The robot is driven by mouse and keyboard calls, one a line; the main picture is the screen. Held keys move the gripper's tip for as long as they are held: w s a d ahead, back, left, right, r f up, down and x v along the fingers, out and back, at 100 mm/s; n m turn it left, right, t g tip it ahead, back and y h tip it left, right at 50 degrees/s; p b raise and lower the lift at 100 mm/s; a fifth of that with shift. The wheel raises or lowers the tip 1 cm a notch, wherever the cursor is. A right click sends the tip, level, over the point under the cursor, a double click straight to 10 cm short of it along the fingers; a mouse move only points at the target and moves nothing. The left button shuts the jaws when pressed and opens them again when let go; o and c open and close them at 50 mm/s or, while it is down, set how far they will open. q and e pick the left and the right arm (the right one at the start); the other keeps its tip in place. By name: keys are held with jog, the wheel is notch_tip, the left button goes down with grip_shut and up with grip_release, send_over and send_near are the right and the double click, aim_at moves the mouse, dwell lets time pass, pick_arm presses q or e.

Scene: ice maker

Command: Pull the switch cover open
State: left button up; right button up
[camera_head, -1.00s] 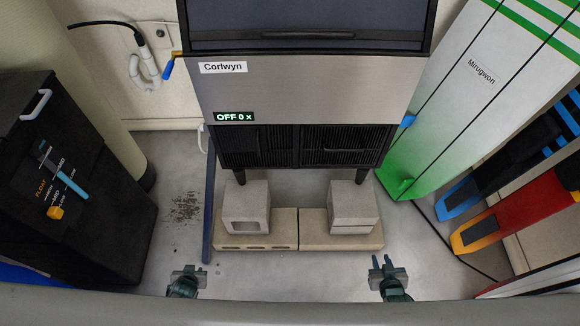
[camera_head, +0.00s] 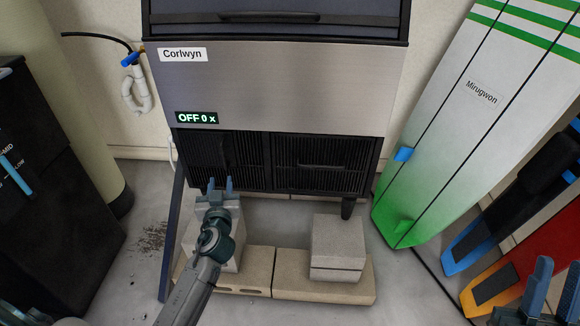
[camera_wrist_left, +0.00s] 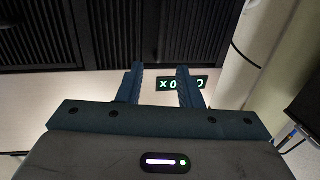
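I cannot tell for sure which is the switch cover. Both look shut. A green-lit display reading OFF 0 x (camera_head: 197,118) sits above the left panel. My left gripper (camera_head: 220,185) is open and empty, with its fingertips at the lower edge of the left panel. The left wrist view shows its two fingers (camera_wrist_left: 159,88) apart, with slats and display beyond. My right gripper (camera_head: 555,288) is open at the lower right.
The machine stands above pale blocks (camera_head: 338,245) on the floor. A black cabinet (camera_head: 60,190) is at the left. A green-white board (camera_head: 460,120) and blue-tipped and orange-tipped gear lean at the right. A dark blue bar (camera_head: 172,240) leans beside the left block.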

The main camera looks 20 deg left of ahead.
aim_at(223, 156)
pick_arm(q)
jog(key=x, duration=1)
jog(key=shift+w+a+f, duration=0.1)
jog(key=shift+w+a, duration=0.1)
jog(key=shift+w, duration=0.05)
grip_shut()
